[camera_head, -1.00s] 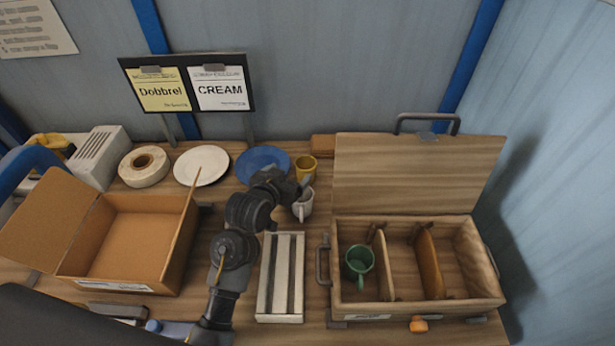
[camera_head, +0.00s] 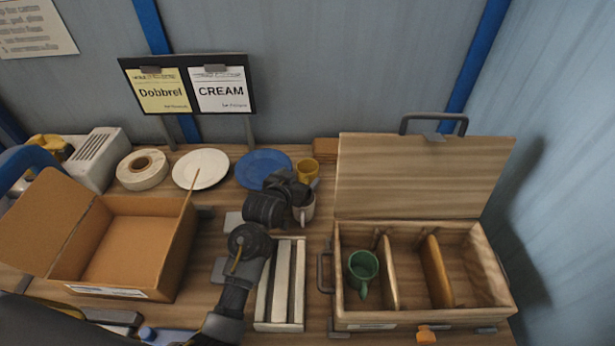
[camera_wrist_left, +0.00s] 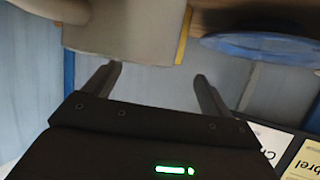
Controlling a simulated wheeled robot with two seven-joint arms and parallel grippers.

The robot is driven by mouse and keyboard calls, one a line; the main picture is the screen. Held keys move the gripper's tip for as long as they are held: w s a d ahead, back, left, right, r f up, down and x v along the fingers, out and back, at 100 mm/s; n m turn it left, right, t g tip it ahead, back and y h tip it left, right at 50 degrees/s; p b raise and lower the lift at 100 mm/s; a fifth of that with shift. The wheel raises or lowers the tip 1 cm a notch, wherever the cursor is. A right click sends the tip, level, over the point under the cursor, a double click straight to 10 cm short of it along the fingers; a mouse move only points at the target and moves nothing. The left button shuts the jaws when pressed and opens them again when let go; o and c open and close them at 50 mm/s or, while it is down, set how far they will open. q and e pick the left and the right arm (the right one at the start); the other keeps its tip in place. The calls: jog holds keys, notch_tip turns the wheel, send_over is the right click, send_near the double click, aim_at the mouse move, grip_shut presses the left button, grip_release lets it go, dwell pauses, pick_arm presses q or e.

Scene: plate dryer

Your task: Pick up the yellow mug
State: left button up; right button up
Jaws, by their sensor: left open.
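The yellow mug (camera_head: 306,171) stands on the table at the back, right of the blue plate. In the left wrist view only a thin yellow strip (camera_wrist_left: 184,38) shows beside the pale mug. My left gripper (camera_head: 303,188) is just in front of the yellow mug, above and beside the whitish mug (camera_head: 305,211), and partly covers it. In the left wrist view the two fingers of my left gripper (camera_wrist_left: 156,76) are apart with nothing between them; the pale mug (camera_wrist_left: 125,30) is large and close beyond their tips. My right gripper is not in view.
The blue plate (camera_head: 263,159) and white plate (camera_head: 213,181) stand left of the mugs. A wooden box (camera_head: 375,319) with a raised lid is at the right, holding a green mug (camera_head: 362,268). A slatted rack (camera_head: 298,282) lies in front; a cardboard box (camera_head: 183,252) is left.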

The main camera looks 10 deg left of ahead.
aim_at(304, 176)
pick_arm(q)
jog(key=shift+w, duration=0.1)
jog(key=p+x, duration=0.1)
jog(key=x, duration=0.3)
jog(key=shift+w+a+r+p, duration=0.1)
jog(key=shift+w+a+p, duration=0.05)
jog(key=shift+p, duration=0.25)
jog(key=shift+w, duration=0.4)
jog(key=c, duration=1.6)
